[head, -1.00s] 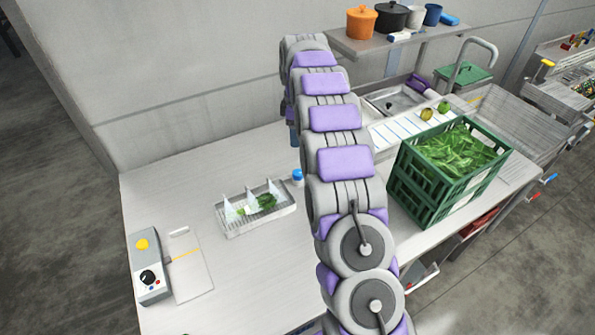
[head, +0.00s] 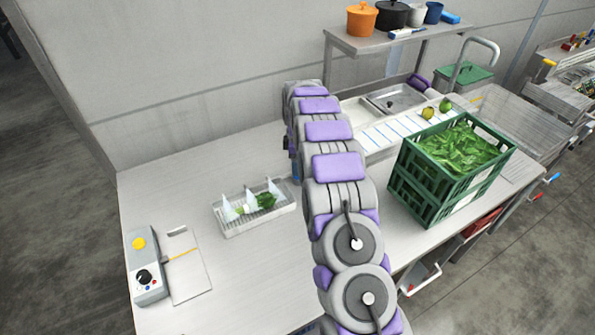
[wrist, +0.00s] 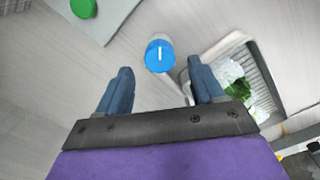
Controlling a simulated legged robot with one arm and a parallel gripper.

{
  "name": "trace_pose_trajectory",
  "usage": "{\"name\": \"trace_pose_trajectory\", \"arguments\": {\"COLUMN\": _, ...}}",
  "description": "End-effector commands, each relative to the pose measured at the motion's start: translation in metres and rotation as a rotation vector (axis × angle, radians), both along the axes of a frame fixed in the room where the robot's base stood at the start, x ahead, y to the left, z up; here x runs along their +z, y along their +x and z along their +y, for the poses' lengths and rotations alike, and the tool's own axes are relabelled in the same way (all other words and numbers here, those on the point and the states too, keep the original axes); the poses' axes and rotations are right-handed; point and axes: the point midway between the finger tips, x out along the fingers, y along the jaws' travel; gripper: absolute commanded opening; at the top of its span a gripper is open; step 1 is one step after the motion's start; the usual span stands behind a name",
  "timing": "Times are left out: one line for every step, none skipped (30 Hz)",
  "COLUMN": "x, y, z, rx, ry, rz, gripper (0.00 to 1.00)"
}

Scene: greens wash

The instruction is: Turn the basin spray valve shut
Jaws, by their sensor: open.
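A round blue knob (wrist: 160,55) with a white line across its top stands on the worktop in the wrist view. It looks like the valve handle, though I cannot tell for sure. My gripper (wrist: 160,82) is open, its two blue-grey fingers apart and nothing between them. The knob appears just beyond the fingertips, between their lines; I cannot tell the height gap. In the head view my arm hides the knob and most of the gripper.
A wire tray with greens (head: 232,228) sits left of my arm; it also shows beside the right finger in the wrist view (wrist: 262,72). A green crate of leaves (head: 420,189) stands to the right. A control box (head: 145,268) is at front left. A sink (head: 394,98) lies behind.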

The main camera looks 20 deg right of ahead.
Motion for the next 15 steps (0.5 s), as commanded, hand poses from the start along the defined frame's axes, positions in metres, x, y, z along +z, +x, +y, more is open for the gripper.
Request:
{"name": "trace_pose_trajectory", "arguments": {"x": -0.011, "y": -0.001, "z": 0.000, "rx": 0.000, "ry": 0.000, "rz": 0.002, "gripper": 0.67}}
{"name": "trace_pose_trajectory", "arguments": {"x": -0.015, "y": -0.001, "z": 0.000, "rx": 0.000, "ry": 0.000, "rz": 0.001, "gripper": 0.67}}
{"name": "trace_pose_trajectory", "arguments": {"x": -0.020, "y": 0.000, "z": 0.000, "rx": 0.000, "ry": 0.000, "rz": 0.000, "gripper": 0.67}}
{"name": "trace_pose_trajectory", "arguments": {"x": -0.024, "y": 0.000, "z": 0.000, "rx": 0.000, "ry": 0.000, "rz": 0.000, "gripper": 0.67}}
{"name": "trace_pose_trajectory", "arguments": {"x": -0.027, "y": 0.000, "z": 0.000, "rx": 0.000, "ry": 0.000, "rz": 0.000, "gripper": 0.67}}
{"name": "trace_pose_trajectory", "arguments": {"x": -0.030, "y": 0.000, "z": 0.000, "rx": 0.000, "ry": 0.000, "rz": 0.000, "gripper": 0.67}}
{"name": "trace_pose_trajectory", "arguments": {"x": -0.032, "y": 0.000, "z": 0.000, "rx": 0.000, "ry": 0.000, "rz": 0.000, "gripper": 0.67}}
{"name": "trace_pose_trajectory", "arguments": {"x": -0.034, "y": 0.000, "z": 0.000, "rx": 0.000, "ry": 0.000, "rz": 0.000, "gripper": 0.67}}
{"name": "trace_pose_trajectory", "arguments": {"x": -0.036, "y": 0.000, "z": 0.000, "rx": 0.000, "ry": 0.000, "rz": 0.000, "gripper": 0.67}}
{"name": "trace_pose_trajectory", "arguments": {"x": -0.037, "y": 0.000, "z": 0.000, "rx": 0.000, "ry": 0.000, "rz": 0.000, "gripper": 0.67}}
{"name": "trace_pose_trajectory", "arguments": {"x": -0.037, "y": 0.000, "z": 0.000, "rx": 0.000, "ry": 0.000, "rz": -0.001, "gripper": 0.67}}
{"name": "trace_pose_trajectory", "arguments": {"x": -0.038, "y": 0.000, "z": 0.000, "rx": 0.000, "ry": 0.000, "rz": -0.001, "gripper": 0.67}}
{"name": "trace_pose_trajectory", "arguments": {"x": -0.038, "y": 0.000, "z": 0.000, "rx": 0.000, "ry": 0.000, "rz": -0.001, "gripper": 0.67}}
{"name": "trace_pose_trajectory", "arguments": {"x": -0.038, "y": 0.000, "z": 0.000, "rx": 0.000, "ry": 0.000, "rz": -0.001, "gripper": 0.67}}
{"name": "trace_pose_trajectory", "arguments": {"x": -0.038, "y": 0.000, "z": 0.000, "rx": 0.000, "ry": 0.000, "rz": -0.002, "gripper": 0.67}}
